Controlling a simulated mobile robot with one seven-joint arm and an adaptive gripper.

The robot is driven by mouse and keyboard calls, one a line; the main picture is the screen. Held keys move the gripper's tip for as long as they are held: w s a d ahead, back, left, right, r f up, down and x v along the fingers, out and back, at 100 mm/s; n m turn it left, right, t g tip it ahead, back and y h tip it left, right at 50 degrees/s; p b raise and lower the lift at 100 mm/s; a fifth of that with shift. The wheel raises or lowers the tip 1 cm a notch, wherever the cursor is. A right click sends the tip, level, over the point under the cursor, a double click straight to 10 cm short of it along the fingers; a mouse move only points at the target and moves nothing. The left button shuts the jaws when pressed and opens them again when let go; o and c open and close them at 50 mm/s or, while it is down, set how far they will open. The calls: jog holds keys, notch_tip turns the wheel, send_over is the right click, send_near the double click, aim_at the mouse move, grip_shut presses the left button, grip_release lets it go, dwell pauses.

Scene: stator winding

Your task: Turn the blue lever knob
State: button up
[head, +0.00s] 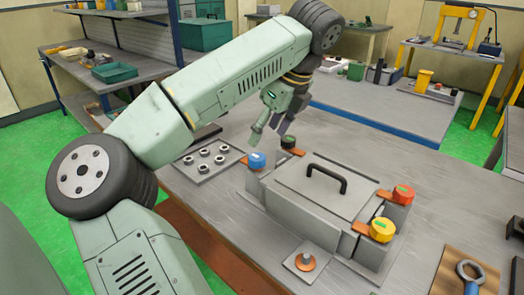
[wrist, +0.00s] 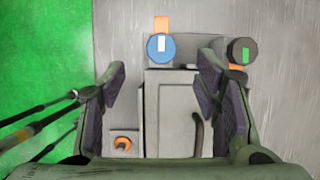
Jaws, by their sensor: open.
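In the wrist view the blue knob (wrist: 161,48) has a white mark and an orange lever (wrist: 162,24) pointing to the top of the picture. My gripper (head: 270,132) is open and empty, hanging above the table close to the blue and black knobs. In the wrist view its two fingers (wrist: 168,80) are wide apart, and the blue knob lies between their lines, beyond the tips. No contact with the knob shows.
A black knob (head: 291,143) with a green mark stands right of the blue one; in the wrist view it (wrist: 242,51) is just past the right finger. Red (head: 403,194) and yellow (head: 382,230) knobs stand at the box's right end. A plate with several nuts (head: 206,160) lies left.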

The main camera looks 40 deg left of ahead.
aim_at(257, 157)
jog(key=p+x, duration=0.2)
jog(key=x, duration=0.6)
jog(key=shift+f, duration=0.2)
jog(key=shift+c, duration=0.6)
jog(key=c, duration=1)
jog(key=shift+c, duration=0.2)
